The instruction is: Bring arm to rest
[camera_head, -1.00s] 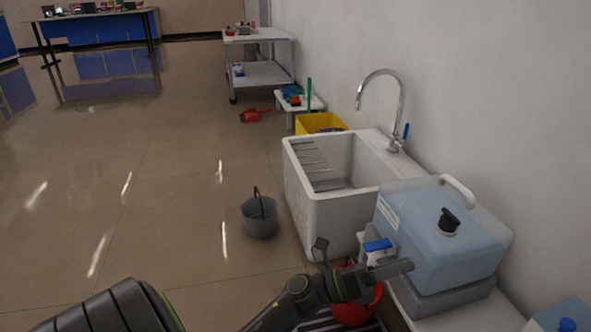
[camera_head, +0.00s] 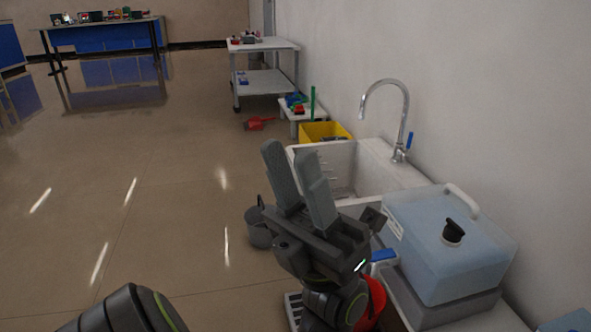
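A dark link of my arm shows at the bottom left.
A blue translucent container (camera_head: 440,255) with a black cap stands right of the gripper. A red object (camera_head: 372,298) is partly hidden behind my wrist. A yellow bin (camera_head: 318,130) and a white cart (camera_head: 264,82) stand farther back. The floor at left is clear.

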